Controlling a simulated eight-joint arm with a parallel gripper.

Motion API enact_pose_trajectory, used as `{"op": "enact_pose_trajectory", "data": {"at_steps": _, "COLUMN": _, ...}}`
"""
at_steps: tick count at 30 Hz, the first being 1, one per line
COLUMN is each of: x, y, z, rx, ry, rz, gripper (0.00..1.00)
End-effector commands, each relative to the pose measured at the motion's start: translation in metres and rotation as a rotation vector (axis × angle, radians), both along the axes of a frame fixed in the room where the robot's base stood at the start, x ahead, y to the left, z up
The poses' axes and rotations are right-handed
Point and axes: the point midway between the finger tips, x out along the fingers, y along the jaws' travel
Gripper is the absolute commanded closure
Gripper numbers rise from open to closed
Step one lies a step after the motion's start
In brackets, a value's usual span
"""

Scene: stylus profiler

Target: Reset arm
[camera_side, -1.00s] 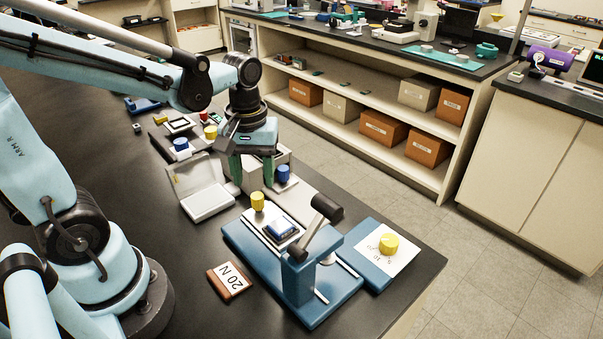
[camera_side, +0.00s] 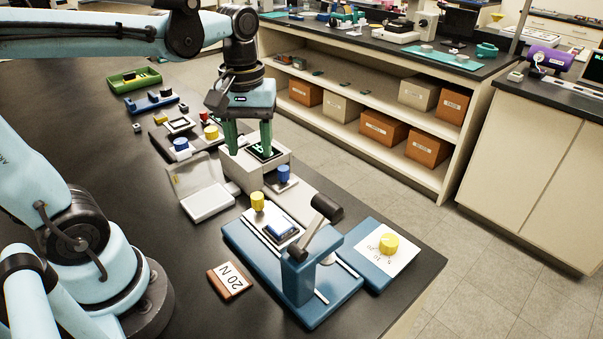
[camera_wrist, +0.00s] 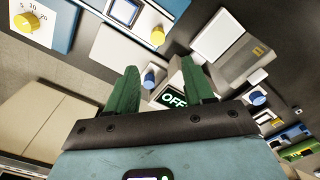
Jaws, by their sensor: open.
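My gripper (camera_side: 249,145) is open, its two green fingers pointing down over a pale box (camera_side: 235,172) that has a dark screen on top. In the wrist view my gripper (camera_wrist: 160,72) shows both fingers spread with nothing held between them. The screen reads OFF in green letters (camera_wrist: 174,98). A blue knob (camera_side: 283,174) sits beside the box, and it also shows in the wrist view (camera_wrist: 149,80). I cannot tell how far the fingertips are above the box.
A pale open-lidded case (camera_side: 208,202) lies left of the box.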

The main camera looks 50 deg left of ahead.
Motion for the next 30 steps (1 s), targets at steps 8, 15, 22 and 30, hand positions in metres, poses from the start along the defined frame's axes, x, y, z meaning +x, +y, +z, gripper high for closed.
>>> {"op": "enact_pose_trajectory", "data": {"at_steps": 8, "x": -0.001, "y": -0.001, "z": -0.002, "rx": 0.002, "ry": -0.023, "rz": -0.031, "gripper": 0.48}}
{"op": "enact_pose_trajectory", "data": {"at_steps": 15, "x": -0.003, "y": -0.013, "z": -0.015, "rx": 0.061, "ry": -0.271, "rz": -0.349, "gripper": 0.48}}
{"op": "enact_pose_trajectory", "data": {"at_steps": 22, "x": -0.003, "y": -0.024, "z": -0.026, "rx": 0.185, "ry": -0.509, "rz": -0.66, "gripper": 0.48}}
{"op": "enact_pose_trajectory", "data": {"at_steps": 30, "x": -0.001, "y": -0.028, "z": -0.028, "rx": 0.245, "ry": -0.59, "rz": -0.767, "gripper": 0.48}}
